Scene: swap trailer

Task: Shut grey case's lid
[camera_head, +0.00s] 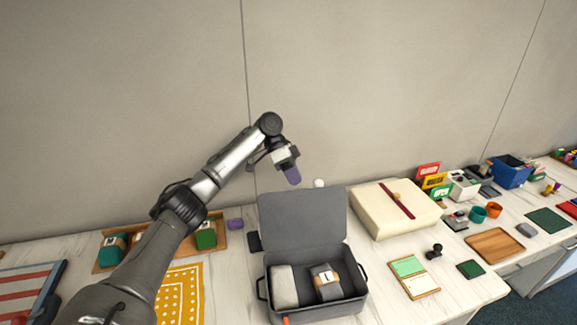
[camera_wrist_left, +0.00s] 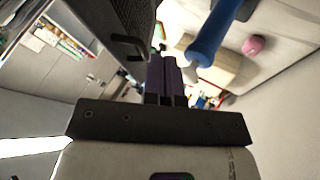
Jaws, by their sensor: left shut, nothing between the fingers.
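The grey case (camera_head: 316,312) stands on the white table with its lid (camera_head: 303,219) open and raised at the back. Inside it lie a light grey block (camera_head: 284,287) and a dark item with a tan band and white label (camera_head: 326,281). My left gripper (camera_head: 294,176) is shut and empty, with purple fingertips, and appears above the lid's top edge; I cannot tell its exact depth. In the left wrist view its fingers (camera_wrist_left: 164,75) are together, with a dark grey surface, probably the case (camera_wrist_left: 127,18), beyond them. My right gripper is not in view.
A cream box with a red strap (camera_head: 396,208) stands right of the case. A wooden tray with green items (camera_head: 172,243) and a yellow dotted cloth (camera_head: 181,296) are on the left. A small black object (camera_head: 254,241) is beside the lid. The air above the case is clear.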

